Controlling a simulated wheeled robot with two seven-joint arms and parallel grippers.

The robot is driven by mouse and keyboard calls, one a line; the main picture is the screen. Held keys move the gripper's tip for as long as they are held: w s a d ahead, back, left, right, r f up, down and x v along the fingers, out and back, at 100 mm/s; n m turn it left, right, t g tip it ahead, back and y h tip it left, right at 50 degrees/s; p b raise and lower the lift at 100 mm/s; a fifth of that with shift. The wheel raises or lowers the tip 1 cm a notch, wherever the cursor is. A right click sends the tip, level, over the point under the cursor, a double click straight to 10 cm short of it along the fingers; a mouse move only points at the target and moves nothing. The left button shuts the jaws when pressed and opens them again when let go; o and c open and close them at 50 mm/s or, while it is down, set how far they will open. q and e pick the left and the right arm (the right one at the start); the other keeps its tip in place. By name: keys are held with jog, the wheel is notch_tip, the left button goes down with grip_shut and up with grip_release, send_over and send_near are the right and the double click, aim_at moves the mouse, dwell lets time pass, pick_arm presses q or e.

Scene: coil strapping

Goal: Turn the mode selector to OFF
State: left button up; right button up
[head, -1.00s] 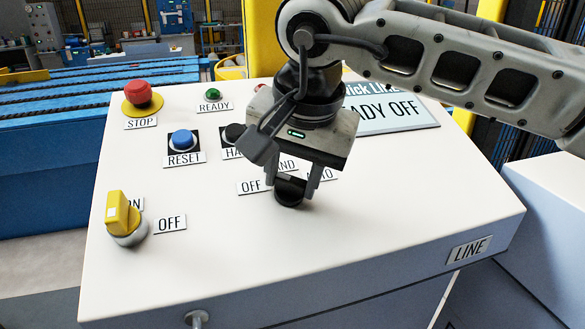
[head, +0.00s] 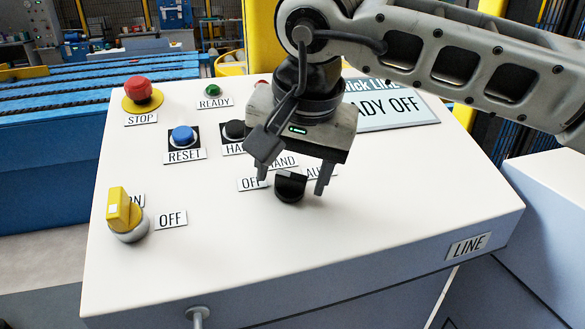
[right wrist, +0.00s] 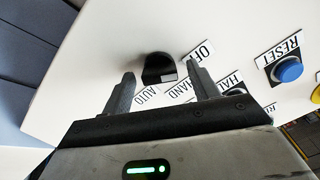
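The mode selector is a black knob (head: 290,187) on the sloping white panel, with OFF (head: 251,184), HAND and AUTO labels around its far side. It also shows in the right wrist view (right wrist: 158,68), past the fingertips. I cannot tell for certain which label it points to. My right gripper (head: 291,180) is open, its fingers on either side of the knob with a gap to each. The fingers partly cover the OFF and AUTO labels in the head view. My left gripper is not in view.
A yellow ON/OFF switch (head: 123,212) is at the panel's left. A red STOP button (head: 138,93), a blue RESET button (head: 183,137) and a black button (head: 234,130) stand behind. A display (head: 385,106) reading "...ADY OFF" is partly hidden by my arm. The panel's front is clear.

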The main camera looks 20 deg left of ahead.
jog(key=v, duration=1.6)
